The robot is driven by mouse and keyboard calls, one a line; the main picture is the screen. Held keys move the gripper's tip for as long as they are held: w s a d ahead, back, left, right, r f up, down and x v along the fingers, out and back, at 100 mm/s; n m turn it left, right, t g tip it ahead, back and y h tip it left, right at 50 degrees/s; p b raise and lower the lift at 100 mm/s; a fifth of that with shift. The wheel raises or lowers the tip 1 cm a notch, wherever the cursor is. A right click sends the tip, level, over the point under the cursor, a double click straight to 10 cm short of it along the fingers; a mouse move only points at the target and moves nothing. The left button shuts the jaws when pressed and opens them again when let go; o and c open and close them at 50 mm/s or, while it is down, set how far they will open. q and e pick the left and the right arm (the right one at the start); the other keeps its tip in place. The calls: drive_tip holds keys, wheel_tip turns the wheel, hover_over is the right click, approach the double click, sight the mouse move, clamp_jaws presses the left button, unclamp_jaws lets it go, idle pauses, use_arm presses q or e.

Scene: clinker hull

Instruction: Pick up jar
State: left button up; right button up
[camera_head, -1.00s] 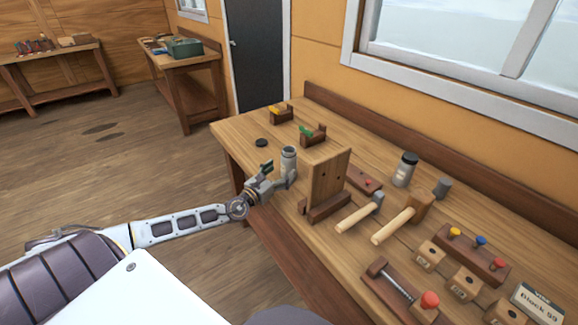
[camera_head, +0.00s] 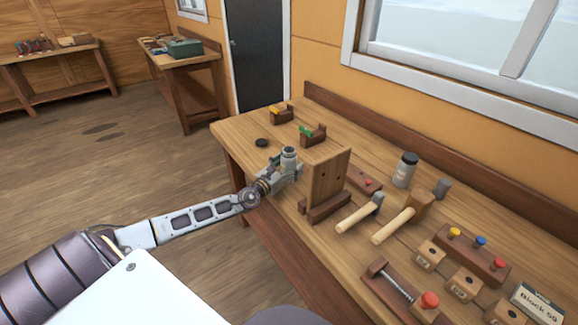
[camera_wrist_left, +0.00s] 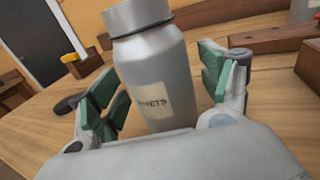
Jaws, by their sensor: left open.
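A grey metal jar (camera_head: 289,155) stands upright on the workbench, left of an upright wooden block. My left gripper (camera_head: 287,167) is open around the jar's lower body. In the left wrist view the green-padded fingers of my left gripper (camera_wrist_left: 163,88) stand on either side of the jar, with a gap visible on the right side. My right gripper is not in view.
The upright wooden block (camera_head: 327,178) stands close to the right of the gripper. A black disc (camera_head: 262,143) lies left of the jar. Two mallets (camera_head: 359,213) (camera_head: 402,220) and a dark-lidded jar (camera_head: 405,170) are further right.

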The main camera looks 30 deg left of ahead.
use_arm(q)
drive_tip(key=shift+w, duration=0.1)
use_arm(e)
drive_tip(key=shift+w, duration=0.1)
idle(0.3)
use_arm(q)
drive_tip(key=shift+c, duration=0.7)
drive_tip(key=c, duration=1)
drive_tip(key=shift+r, duration=0.15)
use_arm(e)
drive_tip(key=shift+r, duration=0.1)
use_arm(q)
drive_tip(key=shift+r+p, duration=0.4)
drive_tip(key=shift+r, duration=0.35)
wheel_tip(320, 180, up, 8)
drive_tip(key=p, duration=0.3)
drive_tip(key=shift+r, duration=0.2)
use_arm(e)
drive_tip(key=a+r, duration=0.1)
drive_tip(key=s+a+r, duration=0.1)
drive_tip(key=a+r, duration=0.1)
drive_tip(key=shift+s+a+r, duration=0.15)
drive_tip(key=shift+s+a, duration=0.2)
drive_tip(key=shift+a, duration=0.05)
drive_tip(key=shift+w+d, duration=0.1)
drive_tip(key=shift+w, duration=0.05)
